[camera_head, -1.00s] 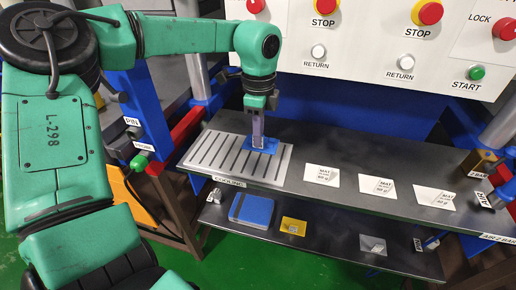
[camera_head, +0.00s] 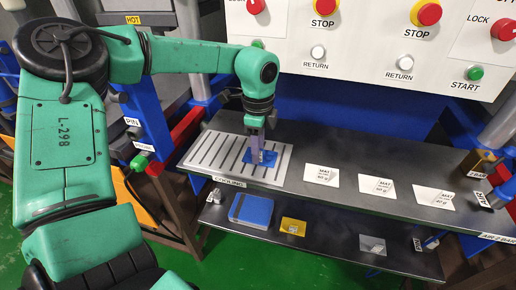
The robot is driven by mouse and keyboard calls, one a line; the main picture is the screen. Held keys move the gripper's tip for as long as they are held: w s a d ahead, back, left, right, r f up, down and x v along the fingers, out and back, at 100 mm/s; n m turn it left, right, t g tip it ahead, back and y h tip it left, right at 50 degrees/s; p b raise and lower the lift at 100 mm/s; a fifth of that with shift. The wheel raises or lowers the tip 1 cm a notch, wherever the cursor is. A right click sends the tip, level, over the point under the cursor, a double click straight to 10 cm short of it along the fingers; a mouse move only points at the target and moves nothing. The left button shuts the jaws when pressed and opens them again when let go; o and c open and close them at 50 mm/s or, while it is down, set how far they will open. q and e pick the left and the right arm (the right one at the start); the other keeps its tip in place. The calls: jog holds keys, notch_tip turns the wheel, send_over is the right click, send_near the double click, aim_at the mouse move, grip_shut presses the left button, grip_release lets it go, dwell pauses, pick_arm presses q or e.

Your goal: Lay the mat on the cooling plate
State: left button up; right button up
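The cooling plate (camera_head: 212,153) is a pale slotted plate at the left end of the dark upper shelf. A small blue mat (camera_head: 270,158) is at the plate's right part, under my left gripper. My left gripper (camera_head: 257,160) points down with its fingertips at the mat. The fingers look close together, but whether they pinch the mat is too small to tell. The mat looks level and on or just above the plate; I cannot tell which. My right gripper is not in view.
White MAT cards (camera_head: 322,178) lie along the upper shelf to the right. On the lower shelf are a blue block (camera_head: 251,210), a yellow card (camera_head: 293,226) and a grey card (camera_head: 372,244). A white panel (camera_head: 370,45) with red buttons stands behind.

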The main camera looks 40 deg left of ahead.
pick_arm(q)
jog(key=shift+r, duration=0.55)
notch_tip(320, 180, up, 11)
